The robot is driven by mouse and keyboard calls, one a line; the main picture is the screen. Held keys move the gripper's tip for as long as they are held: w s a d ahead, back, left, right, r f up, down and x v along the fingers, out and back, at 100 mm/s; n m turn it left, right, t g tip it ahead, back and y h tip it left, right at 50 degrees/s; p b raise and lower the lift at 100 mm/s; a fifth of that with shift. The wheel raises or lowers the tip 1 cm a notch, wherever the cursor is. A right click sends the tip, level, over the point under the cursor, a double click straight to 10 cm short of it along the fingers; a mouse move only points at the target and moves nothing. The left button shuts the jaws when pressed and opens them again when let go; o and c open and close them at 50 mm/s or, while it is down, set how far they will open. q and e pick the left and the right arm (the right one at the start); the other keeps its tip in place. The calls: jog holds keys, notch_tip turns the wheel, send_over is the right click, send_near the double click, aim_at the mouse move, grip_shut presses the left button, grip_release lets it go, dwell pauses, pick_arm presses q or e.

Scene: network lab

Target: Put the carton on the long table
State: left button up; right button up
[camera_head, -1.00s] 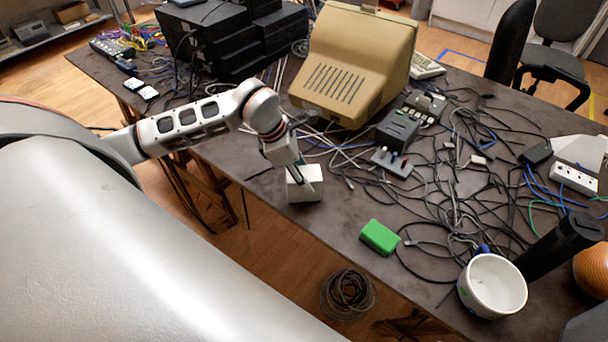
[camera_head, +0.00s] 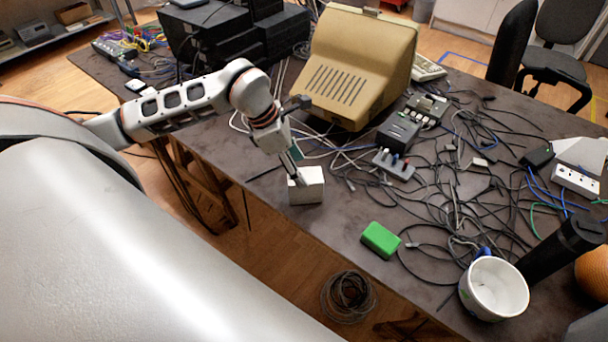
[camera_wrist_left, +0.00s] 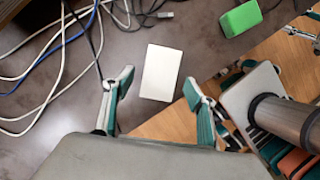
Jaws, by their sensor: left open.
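The carton is a small plain white box (camera_head: 311,189) standing on the long table (camera_head: 335,226) close to its front edge. It also shows in the left wrist view as a pale rectangle (camera_wrist_left: 161,72). My left gripper (camera_head: 295,178) is at the carton's left side in the head view, overlapping its upper left part.
A beige monitor (camera_head: 357,68) stands behind the carton. Tangled cables (camera_head: 450,190) cover the middle and right of the table. Bare tabletop lies between the carton and green block.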

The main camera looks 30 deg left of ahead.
pick_arm(q)
jog(key=v, duration=0.7)
jog(key=shift+r, duration=0.1)
dwell(0.4)
